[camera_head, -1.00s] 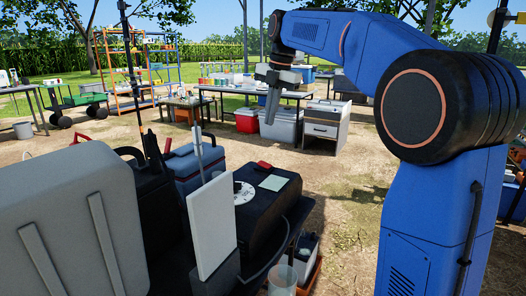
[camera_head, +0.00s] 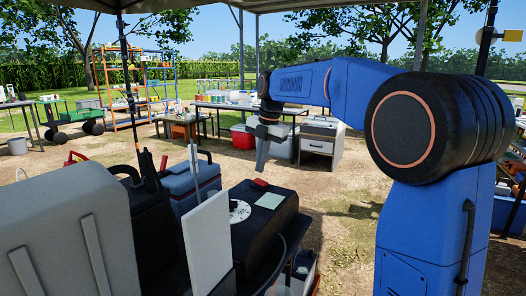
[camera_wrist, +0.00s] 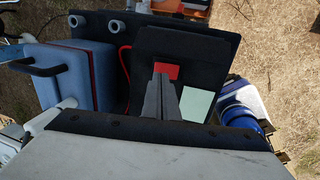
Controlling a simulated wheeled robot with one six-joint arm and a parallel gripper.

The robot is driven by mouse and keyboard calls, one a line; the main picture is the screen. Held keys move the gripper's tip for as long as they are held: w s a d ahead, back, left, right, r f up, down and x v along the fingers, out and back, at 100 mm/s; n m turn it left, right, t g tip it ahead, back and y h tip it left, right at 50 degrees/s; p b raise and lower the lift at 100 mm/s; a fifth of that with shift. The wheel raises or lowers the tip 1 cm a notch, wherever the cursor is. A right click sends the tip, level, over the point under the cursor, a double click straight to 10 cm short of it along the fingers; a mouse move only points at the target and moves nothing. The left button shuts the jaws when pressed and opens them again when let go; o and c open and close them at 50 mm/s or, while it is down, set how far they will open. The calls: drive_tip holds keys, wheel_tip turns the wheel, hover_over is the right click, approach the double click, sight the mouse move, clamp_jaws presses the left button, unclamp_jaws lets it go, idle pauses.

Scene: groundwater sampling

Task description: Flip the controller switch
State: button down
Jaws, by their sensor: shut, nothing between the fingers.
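The controller is a black box (camera_head: 262,222) in the head view. It has a white dial (camera_head: 239,211), a pale green label (camera_head: 269,201) and a red switch (camera_head: 260,182) at its far edge. My gripper (camera_head: 259,168) is shut and empty, pointing down just above the red switch in the picture. In the wrist view, the fingers of my gripper (camera_wrist: 162,74) overlap the lower part of the red switch (camera_wrist: 168,69). The pale label (camera_wrist: 198,104) lies to their right. I cannot tell whether the fingertips touch the switch. The dial is hidden in the wrist view.
A blue cooler box (camera_head: 190,182) with a dark handle stands left of the controller. A white upright panel (camera_head: 207,240) stands in front of it. Behind are a white drawer cabinet (camera_head: 320,142), a red cooler (camera_head: 243,137) and tables. Bare ground lies to the right.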

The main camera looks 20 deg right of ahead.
sight(262, 182)
drive_tip(key=shift+w+a+f, duration=0.1)
drive_tip(key=shift+f, duration=0.7)
drive_tip(key=shift+w+a+f, duration=0.1)
drive_tip(key=shift+f, duration=0.65)
drive_tip(key=shift+w+a+f+g+h, duration=0.2)
drive_tip(key=shift+a+f+g+h, duration=0.1)
drive_tip(key=shift+f+g+h, duration=0.2)
drive_tip(key=shift+d, duration=0.1)
drive_tip(key=shift+s+f, duration=0.1)
drive_tip(key=shift+s, duration=0.05)
drive_tip(key=shift+s+d, duration=0.5)
drive_tip(key=shift+d, duration=0.1)
wheel_tip(262, 182, up, 18)
drive_tip(key=shift+s+d, duration=0.35)
drive_tip(key=shift+s, duration=0.05)
